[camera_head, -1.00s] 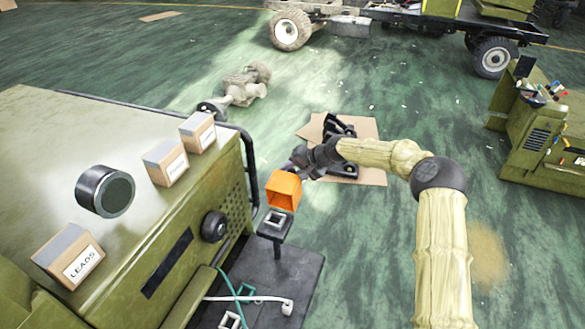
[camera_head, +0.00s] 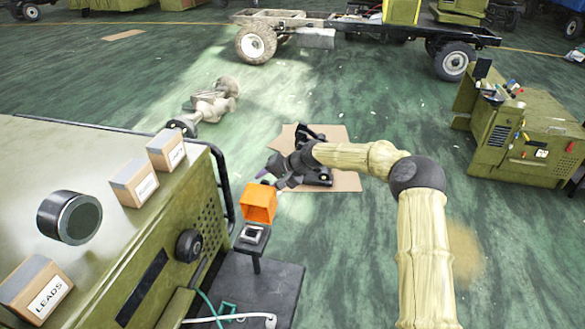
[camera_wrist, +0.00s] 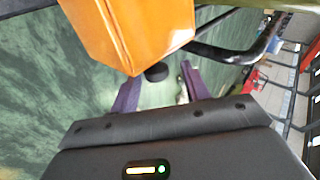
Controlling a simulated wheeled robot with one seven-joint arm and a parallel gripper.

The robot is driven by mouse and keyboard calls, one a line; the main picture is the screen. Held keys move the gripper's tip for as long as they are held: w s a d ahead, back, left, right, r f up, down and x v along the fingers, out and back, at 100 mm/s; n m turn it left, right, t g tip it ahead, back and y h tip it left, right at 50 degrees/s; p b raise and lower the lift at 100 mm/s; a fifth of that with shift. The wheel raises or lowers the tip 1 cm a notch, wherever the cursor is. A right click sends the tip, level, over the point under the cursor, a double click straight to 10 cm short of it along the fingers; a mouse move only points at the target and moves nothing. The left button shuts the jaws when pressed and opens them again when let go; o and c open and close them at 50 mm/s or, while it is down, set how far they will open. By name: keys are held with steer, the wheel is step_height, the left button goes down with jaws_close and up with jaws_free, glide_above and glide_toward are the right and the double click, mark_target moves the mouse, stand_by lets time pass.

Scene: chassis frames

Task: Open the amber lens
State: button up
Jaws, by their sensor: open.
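The amber lens, an orange box-shaped hood (camera_head: 259,203), stands tilted up above a small dark post top with a pale square frame (camera_head: 253,234). Its hollow side faces the head camera. In the wrist view the lens (camera_wrist: 125,30) fills the top middle, close beyond the fingers. My gripper (camera_head: 270,178) is just behind and above the lens in the head view. Its two purple fingers (camera_wrist: 160,88) are apart with nothing between them. I cannot tell whether a finger touches the lens.
A green cabinet (camera_head: 85,150) with a knob (camera_head: 189,244), small labelled boxes (camera_head: 134,183) and a dark rail (camera_head: 222,180) stands at left. Cables lie on the dark base plate (camera_head: 275,283). A cardboard sheet (camera_head: 345,170) lies behind my gripper.

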steer(key=b+v, duration=0.4)
steer(key=v, duration=1.1)
steer(key=shift+w+d, duration=0.35)
steer(key=shift+d, duration=0.05)
steer(key=shift+w, duration=0.1)
steer(key=s+d+f+n+h, duration=0.1)
steer(key=s+d+f+h, duration=0.15)
steer(key=s, duration=0.35)
steer(key=s+d+f+n+h, duration=0.1)
steer(key=s+f+h, duration=0.1)
steer(key=s+f, duration=0.25)
steer(key=s+d+h, duration=0.2)
steer(key=s+d, duration=0.5)
steer(key=s, duration=0.3)
steer(key=s+d+f+m+h, duration=0.1)
steer(key=s+d+h, duration=0.1)
steer(key=s+d, duration=0.6)
steer(key=s, duration=0.3)
steer(key=shift+s+f, duration=0.3)
steer(key=shift+s, duration=0.05)
